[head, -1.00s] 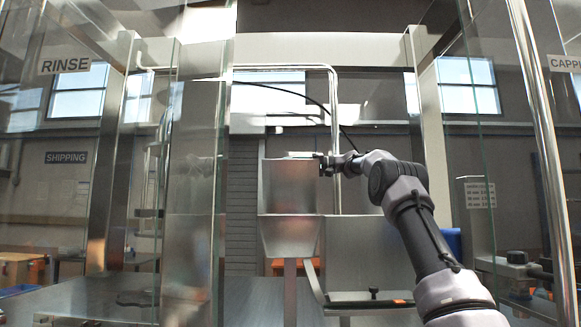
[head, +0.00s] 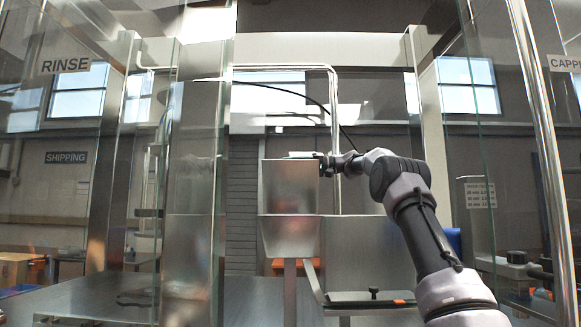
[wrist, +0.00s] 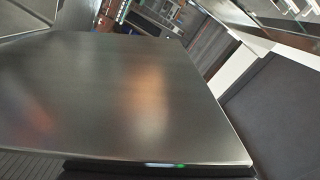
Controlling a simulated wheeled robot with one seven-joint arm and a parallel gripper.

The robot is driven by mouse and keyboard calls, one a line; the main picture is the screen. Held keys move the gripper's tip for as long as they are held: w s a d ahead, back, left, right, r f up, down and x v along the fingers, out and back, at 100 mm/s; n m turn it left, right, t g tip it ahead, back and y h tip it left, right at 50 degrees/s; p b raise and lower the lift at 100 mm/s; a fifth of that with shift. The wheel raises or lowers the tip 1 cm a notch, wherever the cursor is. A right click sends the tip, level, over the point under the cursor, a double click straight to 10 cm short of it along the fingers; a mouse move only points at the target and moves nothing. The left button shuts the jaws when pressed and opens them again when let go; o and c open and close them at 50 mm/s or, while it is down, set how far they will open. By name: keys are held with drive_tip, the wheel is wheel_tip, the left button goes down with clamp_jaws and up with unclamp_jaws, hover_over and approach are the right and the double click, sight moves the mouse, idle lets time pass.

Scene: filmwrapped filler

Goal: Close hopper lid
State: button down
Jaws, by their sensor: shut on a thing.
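The steel hopper (head: 290,187) stands in the middle of the head view, with a tapered lower part. Its lid (head: 300,154) shows there only as a thin pale edge at the hopper's top; I cannot tell whether it is fully seated. My gripper (head: 325,164) is at the hopper's upper right corner, reached from the right. In the wrist view a broad brushed-steel panel, apparently the lid (wrist: 125,95), fills the middle. The dark gripper (wrist: 155,170) is at its lower edge, shut on it. The fingertips are mostly hidden.
Glass panels (head: 195,190) stand left of the hopper, and a chrome post (head: 540,140) with glass stands at the right. A curved steel rail (head: 334,120) rises behind the hopper. A steel surface (head: 90,297) lies at the lower left. A black knob (head: 374,292) sits below right of the hopper.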

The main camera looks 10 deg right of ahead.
drive_tip(key=shift+s+a+f+n, duration=0.1)
drive_tip(key=shift+s+f+n, duration=0.1)
drive_tip(key=shift+s, duration=0.15)
drive_tip(key=shift+s+f+n, duration=0.1)
drive_tip(key=shift+s+n, duration=0.1)
drive_tip(key=shift+s, duration=0.15)
drive_tip(key=s+a+f+n, duration=0.2)
drive_tip(key=s+f+n, duration=0.9)
drive_tip(key=f, duration=0.3)
drive_tip(key=shift+s+a+n, duration=0.2)
drive_tip(key=shift+n, duration=0.4)
drive_tip(key=shift+f, duration=0.2)
drive_tip(key=c, duration=0.5)
unclamp_jaws()
drive_tip(key=shift+r, duration=0.1)
